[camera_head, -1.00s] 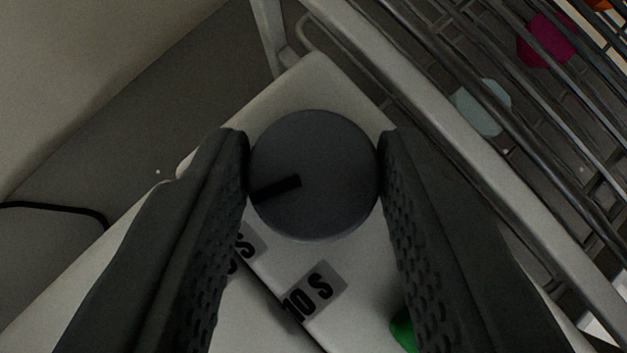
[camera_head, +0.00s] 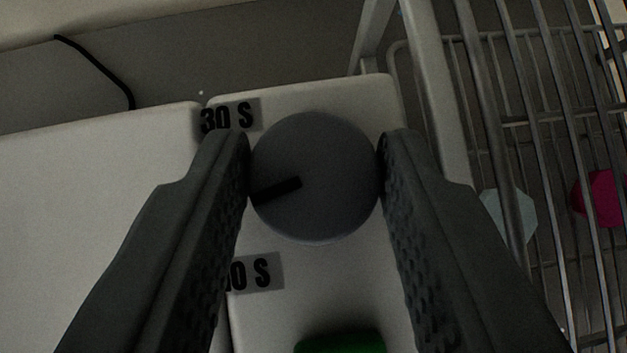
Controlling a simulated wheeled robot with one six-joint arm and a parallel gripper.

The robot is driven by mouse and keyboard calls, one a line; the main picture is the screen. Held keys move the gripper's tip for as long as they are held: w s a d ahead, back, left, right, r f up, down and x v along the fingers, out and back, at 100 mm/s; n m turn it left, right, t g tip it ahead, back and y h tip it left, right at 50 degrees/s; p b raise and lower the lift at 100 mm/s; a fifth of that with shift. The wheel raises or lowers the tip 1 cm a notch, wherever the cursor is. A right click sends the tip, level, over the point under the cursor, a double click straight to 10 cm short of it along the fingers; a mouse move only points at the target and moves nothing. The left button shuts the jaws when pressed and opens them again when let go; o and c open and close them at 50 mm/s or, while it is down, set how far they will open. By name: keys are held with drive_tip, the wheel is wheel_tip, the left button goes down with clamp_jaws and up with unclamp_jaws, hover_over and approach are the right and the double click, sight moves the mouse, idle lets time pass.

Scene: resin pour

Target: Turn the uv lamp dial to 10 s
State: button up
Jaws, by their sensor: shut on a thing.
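The uv lamp dial (camera_head: 325,215) is a round dark grey knob with a black pointer mark on its face. My gripper (camera_head: 314,165) is shut on the dial, one finger touching its left side and one its right. The pointer aims left and slightly down, between the two labels. The "30 S" label (camera_head: 232,115) lies up and left of the dial. The "10 S" label (camera_head: 262,272) lies down and left, its first digit partly hidden by the left finger. The dial sits on the white lamp housing (camera_head: 300,305).
A green part (camera_head: 340,345) shows at the bottom edge, below the dial. A metal wire rack (camera_head: 470,90) stands close on the right, with a pale blue piece (camera_head: 510,215) and a magenta piece (camera_head: 602,197) behind its bars. A black cable (camera_head: 98,65) runs at upper left.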

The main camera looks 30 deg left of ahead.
idle(0.5)
drive_tip(key=o, duration=1)
drive_tip(key=shift+f, duration=0.1)
drive_tip(key=shift+d, duration=0.1)
drive_tip(key=v, duration=1.7)
drive_tip(key=shift+r, duration=0.2)
drive_tip(key=shift+d, duration=0.15)
